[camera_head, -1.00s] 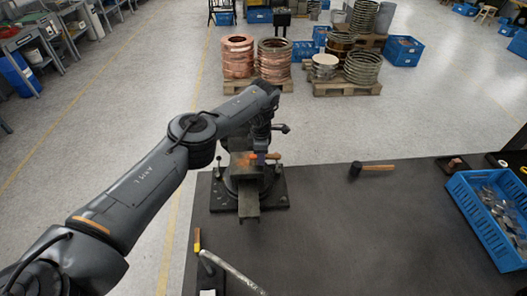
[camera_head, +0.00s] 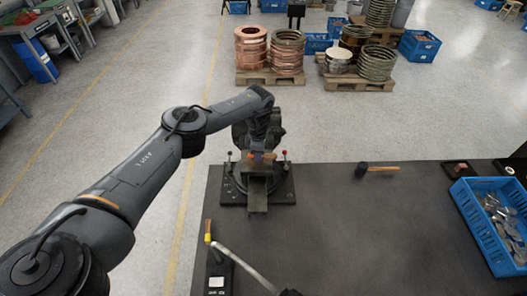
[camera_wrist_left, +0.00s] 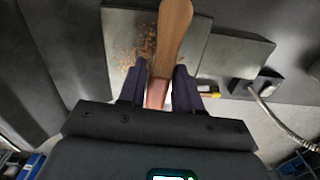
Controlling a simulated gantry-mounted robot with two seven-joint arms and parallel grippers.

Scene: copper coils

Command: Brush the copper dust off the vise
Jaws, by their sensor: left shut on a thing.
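The dark grey vise (camera_head: 257,197) stands on its base plate at the back left edge of the dark table. My left gripper (camera_head: 262,153) is over the vise and partly hides it. It is shut on the brush, whose wooden handle (camera_wrist_left: 172,38) runs between the fingers in the left wrist view. The brush's bristles cannot be made out. Copper dust (camera_wrist_left: 140,55) lies scattered on the vise's flat metal top beside the handle. I cannot tell whether the brush touches the vise. My right gripper is not in view.
A mallet (camera_head: 377,168) lies right of the vise. A blue crate (camera_head: 471,217) of metal pieces stands at the table's right. The middle of the table is clear.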

